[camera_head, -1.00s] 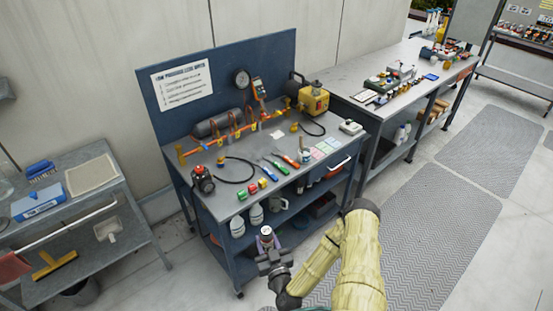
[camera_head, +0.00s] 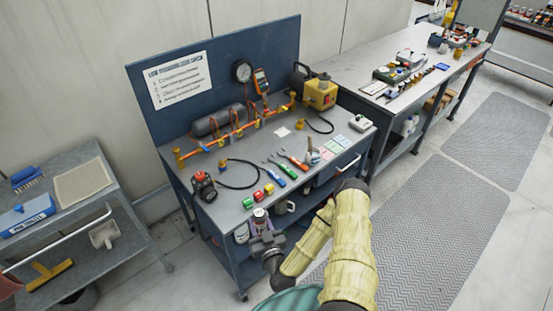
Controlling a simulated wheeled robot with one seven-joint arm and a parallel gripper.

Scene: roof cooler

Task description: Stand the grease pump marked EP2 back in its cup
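My gripper (camera_head: 260,230) is at the front edge of the blue workbench (camera_head: 232,208), near its left front corner. It is shut on a small upright cylinder (camera_head: 259,214) with a pale round top and purplish sides. This may be the grease pump, but no EP2 mark can be read at this size. A small cup-like holder (camera_head: 313,157) with something standing in it is on the right part of the bench. I cannot tell whether it is the pump's cup.
A black-and-red device (camera_head: 203,186), a black hose (camera_head: 240,186), hand tools (camera_head: 286,167) and an orange pipe manifold (camera_head: 240,132) occupy the bench. A yellow pump unit (camera_head: 320,93) stands at the back right.

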